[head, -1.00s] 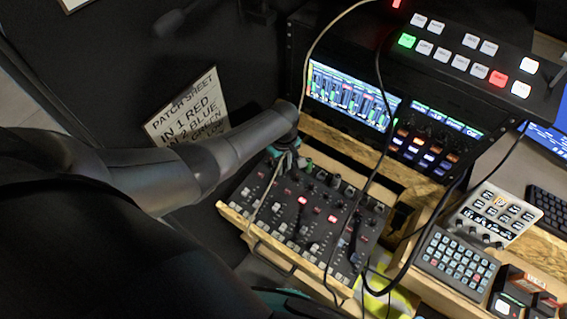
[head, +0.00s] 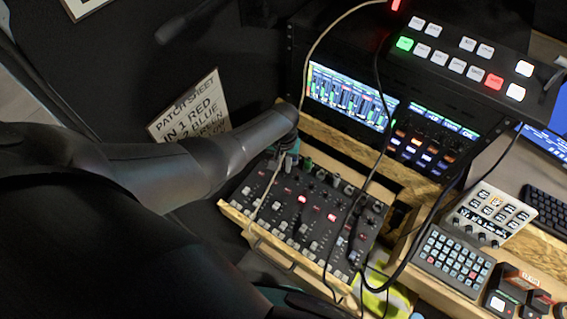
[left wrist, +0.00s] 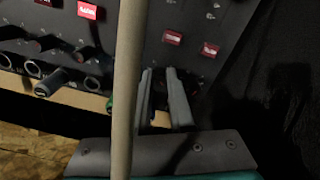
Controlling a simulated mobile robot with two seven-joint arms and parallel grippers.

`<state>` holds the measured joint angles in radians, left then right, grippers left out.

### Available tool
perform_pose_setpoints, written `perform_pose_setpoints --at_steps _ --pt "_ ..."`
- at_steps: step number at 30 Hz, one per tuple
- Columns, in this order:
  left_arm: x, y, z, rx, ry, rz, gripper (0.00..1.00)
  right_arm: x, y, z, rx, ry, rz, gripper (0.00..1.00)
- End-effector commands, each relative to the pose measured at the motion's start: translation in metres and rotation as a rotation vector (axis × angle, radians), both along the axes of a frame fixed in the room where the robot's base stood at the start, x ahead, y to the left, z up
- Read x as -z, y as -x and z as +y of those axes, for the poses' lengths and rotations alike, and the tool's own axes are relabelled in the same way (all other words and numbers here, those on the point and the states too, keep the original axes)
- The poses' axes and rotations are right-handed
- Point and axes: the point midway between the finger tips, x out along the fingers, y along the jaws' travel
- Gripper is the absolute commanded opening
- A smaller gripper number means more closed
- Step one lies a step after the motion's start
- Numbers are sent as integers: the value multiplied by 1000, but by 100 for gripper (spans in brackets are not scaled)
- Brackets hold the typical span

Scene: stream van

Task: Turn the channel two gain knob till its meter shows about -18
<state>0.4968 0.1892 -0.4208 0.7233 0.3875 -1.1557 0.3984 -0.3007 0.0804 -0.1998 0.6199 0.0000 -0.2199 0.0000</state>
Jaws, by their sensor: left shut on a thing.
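The audio mixer (head: 300,215) lies tilted in a wooden frame, with rows of knobs and a few lit red buttons. My left gripper (head: 288,163) is at its upper left corner, among the top row of knobs. In the left wrist view its two fingers (left wrist: 160,72) are close together on the panel, shut on a small knob mostly hidden between them. I cannot read which channel it is. The meter screen (head: 347,97) shows several green, blue and red bars; its figures are too small to read. My right gripper is not in view.
A pale cable (head: 308,75) hangs down past my left gripper onto the mixer and crosses close in front of the left wrist view (left wrist: 128,60). Black cables (head: 378,165) cross the mixer's right side. A patch sheet (head: 188,108) stands behind my arm.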

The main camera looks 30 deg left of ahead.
Motion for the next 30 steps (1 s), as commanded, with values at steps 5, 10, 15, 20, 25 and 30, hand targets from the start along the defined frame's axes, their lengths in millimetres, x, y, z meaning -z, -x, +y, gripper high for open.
perform_pose_setpoints --at_steps 5,10,15,20,25,30 --pt "0 0 0 44 -1 -1 0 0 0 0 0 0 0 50" --pt "0 -1 0 61 0 -2 0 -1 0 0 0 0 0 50" --pt "0 -1 0 62 0 -2 0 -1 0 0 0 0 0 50" --pt "0 -1 0 61 0 -2 0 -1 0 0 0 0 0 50" --pt "0 -1 0 61 0 -2 39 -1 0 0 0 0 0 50" --pt "0 -1 0 61 0 -1 51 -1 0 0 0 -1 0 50"
